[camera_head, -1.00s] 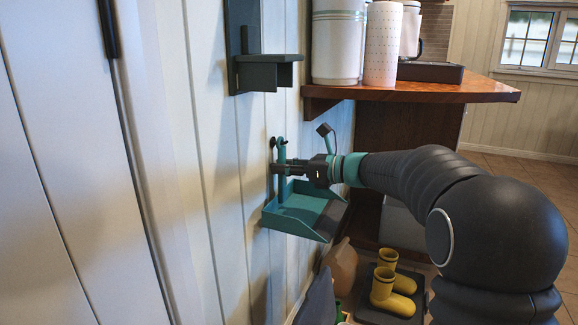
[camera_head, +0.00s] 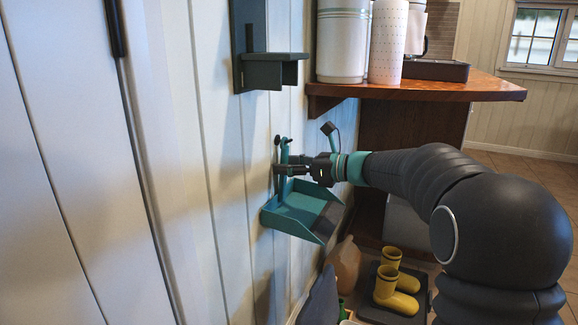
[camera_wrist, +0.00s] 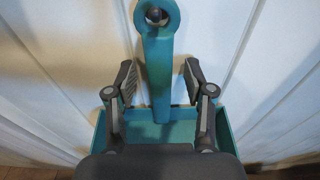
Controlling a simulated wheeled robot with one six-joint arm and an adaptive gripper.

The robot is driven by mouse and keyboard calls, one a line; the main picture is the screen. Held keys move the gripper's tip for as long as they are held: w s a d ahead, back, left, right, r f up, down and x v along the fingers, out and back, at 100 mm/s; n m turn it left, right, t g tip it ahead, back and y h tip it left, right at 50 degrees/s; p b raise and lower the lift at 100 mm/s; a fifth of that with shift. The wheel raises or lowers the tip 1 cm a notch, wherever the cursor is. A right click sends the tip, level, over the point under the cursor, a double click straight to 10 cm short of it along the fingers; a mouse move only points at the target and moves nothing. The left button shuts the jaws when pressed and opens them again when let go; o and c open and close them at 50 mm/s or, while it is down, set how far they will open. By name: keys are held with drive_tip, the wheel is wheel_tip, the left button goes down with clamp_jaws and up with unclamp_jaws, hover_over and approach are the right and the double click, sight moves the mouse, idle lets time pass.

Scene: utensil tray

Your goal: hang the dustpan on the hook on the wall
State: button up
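The teal dustpan (camera_head: 296,214) is against the white plank wall, its handle upright and its pan below. In the wrist view the ring at the top of the handle (camera_wrist: 158,75) is around the dark knob of the hook (camera_wrist: 156,15). The hook (camera_head: 277,140) also shows on the wall in the head view. My gripper (camera_head: 284,169) is at the handle, below the ring. In the wrist view my gripper (camera_wrist: 160,80) is open, one finger on each side of the handle with a visible gap on both sides.
A dark wall shelf (camera_head: 272,72) is above the dustpan. A wooden counter (camera_head: 420,91) with a white canister (camera_head: 342,45) and a paper roll (camera_head: 388,42) is to the right. Yellow boots (camera_head: 394,287) stand on a dark tray below.

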drive_tip(key=v, duration=1.2)
drive_tip(key=s+d+f+n+g+h+p, duration=0.1)
drive_tip(key=s+d+f+n+g+h, duration=0.25)
drive_tip(key=s+f+n+h, duration=0.65)
drive_tip(key=s+d+f+n+h+p, duration=0.1)
drive_tip(key=s+d+n, duration=0.15)
drive_tip(key=s, duration=0.35)
drive_tip(key=s+d+f+n+t+h+p, duration=0.1)
drive_tip(key=s+d+n+h+p, duration=0.1)
drive_tip(key=s+n, duration=0.3)
drive_tip(key=s+d+f+n+h+p, duration=0.1)
drive_tip(key=s+d+n, duration=0.1)
drive_tip(key=s, duration=0.5)
drive_tip(key=s+r+n+t+h+p, duration=0.1)
drive_tip(key=s+r+n+t+p, duration=0.1)
drive_tip(key=s+r, duration=0.4)
drive_tip(key=shift+s+d+h+p, duration=0.3)
drive_tip(key=shift+d+p, duration=0.1)
drive_tip(key=shift+p, duration=0.35)
drive_tip(key=shift+n+t, duration=0.25)
